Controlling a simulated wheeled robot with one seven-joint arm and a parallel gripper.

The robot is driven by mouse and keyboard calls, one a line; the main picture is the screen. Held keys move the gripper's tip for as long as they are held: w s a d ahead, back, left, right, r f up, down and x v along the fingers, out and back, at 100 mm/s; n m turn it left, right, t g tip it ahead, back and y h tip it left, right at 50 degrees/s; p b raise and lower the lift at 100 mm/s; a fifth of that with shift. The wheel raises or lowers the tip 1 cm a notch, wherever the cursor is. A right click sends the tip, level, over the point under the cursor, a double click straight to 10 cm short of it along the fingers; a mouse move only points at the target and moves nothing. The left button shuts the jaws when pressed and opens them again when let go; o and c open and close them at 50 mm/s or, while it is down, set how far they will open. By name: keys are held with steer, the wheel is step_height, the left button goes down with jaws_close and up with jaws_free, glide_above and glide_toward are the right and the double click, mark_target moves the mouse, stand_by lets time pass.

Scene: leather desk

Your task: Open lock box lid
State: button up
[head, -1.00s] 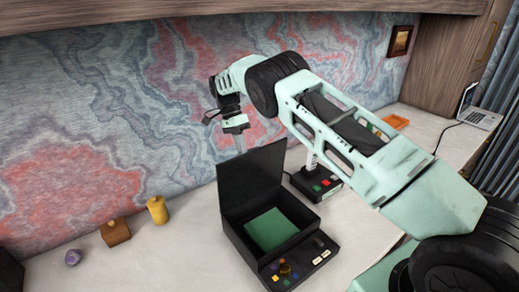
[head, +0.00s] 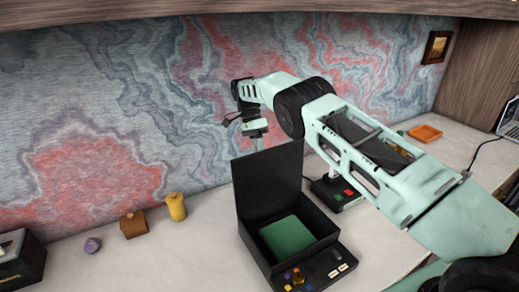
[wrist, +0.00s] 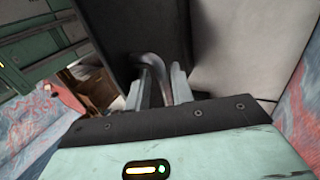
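The black lock box (head: 318,243) stands on the desk in the head view. Its lid (head: 268,180) is open and stands roughly upright at the back edge. A green block or pad (head: 287,236) lies inside. My gripper (head: 258,144) is behind the lid's top edge, pointing down, with its fingertips partly hidden by the lid. In the wrist view, my gripper's pale fingers (wrist: 158,86) are beside a dark panel (wrist: 105,35), with a curved grey part between them. I cannot tell whether they are open or shut, or touch the lid.
A yellow cylinder (head: 176,207), a brown wooden block (head: 133,224) and a purple object (head: 92,245) stand left of the box. A dark device with red and green buttons (head: 338,192) is behind right. An orange tray (head: 425,133) and laptop (head: 510,122) are farther right.

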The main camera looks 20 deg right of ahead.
steer(key=shift+o, duration=0.3)
steer(key=shift+w+r, duration=0.1)
steer(key=shift+r, duration=0.2)
step_height(320, 180, up, 10)
steer(key=b, duration=0.1)
steer(key=shift+f, duration=0.25)
